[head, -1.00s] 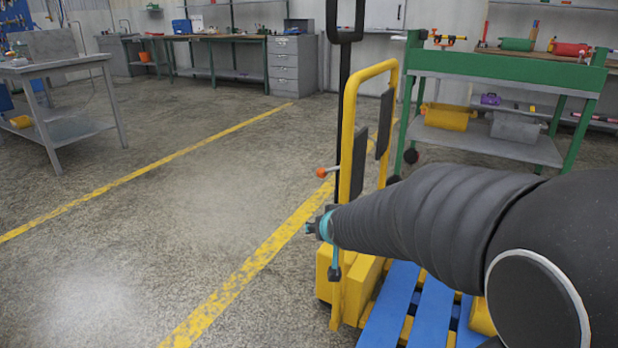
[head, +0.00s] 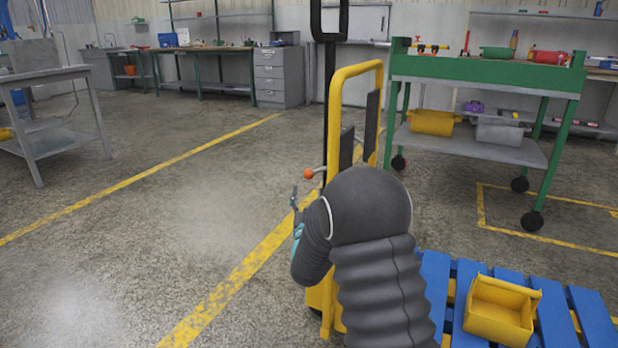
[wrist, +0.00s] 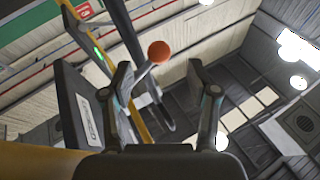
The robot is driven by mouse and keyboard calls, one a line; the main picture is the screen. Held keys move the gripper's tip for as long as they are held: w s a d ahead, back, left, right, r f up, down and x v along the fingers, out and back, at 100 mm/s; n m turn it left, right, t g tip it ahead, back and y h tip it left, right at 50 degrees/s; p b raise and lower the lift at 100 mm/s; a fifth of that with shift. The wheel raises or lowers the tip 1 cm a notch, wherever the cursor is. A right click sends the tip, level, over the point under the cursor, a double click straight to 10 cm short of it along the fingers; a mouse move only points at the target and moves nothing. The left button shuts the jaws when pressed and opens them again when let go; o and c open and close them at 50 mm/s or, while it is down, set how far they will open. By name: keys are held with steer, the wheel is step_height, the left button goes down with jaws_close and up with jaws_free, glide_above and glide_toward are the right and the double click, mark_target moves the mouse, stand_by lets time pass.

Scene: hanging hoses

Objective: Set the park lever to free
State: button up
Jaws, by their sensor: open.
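The park lever is a thin metal rod with an orange ball knob (head: 308,174), on the left side of the yellow frame (head: 334,120) of a pallet truck. My gripper (head: 296,203) is just below and a little left of the knob in the head view, and my arm hides the lower part of the truck. In the wrist view the fingers of my gripper (wrist: 161,80) are spread apart and empty. The orange knob (wrist: 159,51) shows between and above them in that picture, with its rod running down behind the left finger. I see no contact with the knob.
Blue pallet slats (head: 436,285) lie at the truck's right, carrying a yellow bin (head: 500,308). A green-framed cart (head: 480,72) stands behind the truck. The floor left of the truck is clear. The truck's black handle (head: 330,60) rises behind the yellow frame.

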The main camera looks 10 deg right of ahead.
mark_target(309, 178)
steer(key=shift+r+x, duration=0.15)
steer(key=shift+x, duration=1.75)
steer(key=shift+r+x, duration=0.2)
steer(key=shift+x, duration=1.65)
steer(key=shift+s+d, duration=0.1)
steer(key=shift+s, duration=0.1)
steer(key=shift+c, duration=0.3)
jaws_close()
